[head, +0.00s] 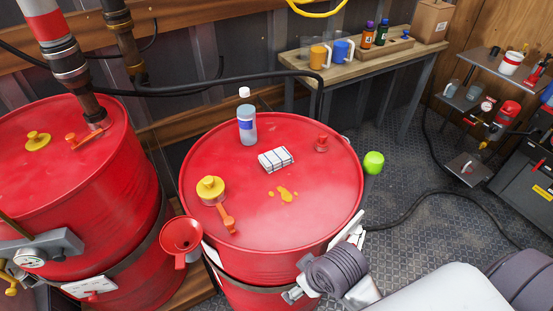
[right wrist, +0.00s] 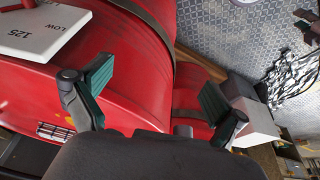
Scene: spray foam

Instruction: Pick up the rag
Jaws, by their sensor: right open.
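The rag (head: 276,159) is a small folded white cloth with dark lines, lying flat on top of the middle red barrel (head: 250,235). An orange-yellow spill (head: 284,194) lies just in front of it. My right gripper (head: 322,262) is at the barrel's front right side, below the rim and apart from the rag. In the right wrist view my right gripper (right wrist: 155,80) is open and empty, with red barrel wall behind its fingers. A small lined white patch (right wrist: 55,131) at lower left looks like the rag. My left gripper is not in view.
A yellow cap (head: 210,188) with an orange handle and a red plug (head: 322,144) are on the lid. A red funnel (head: 181,236) hangs at the left. A workbench (head: 365,62) stands behind.

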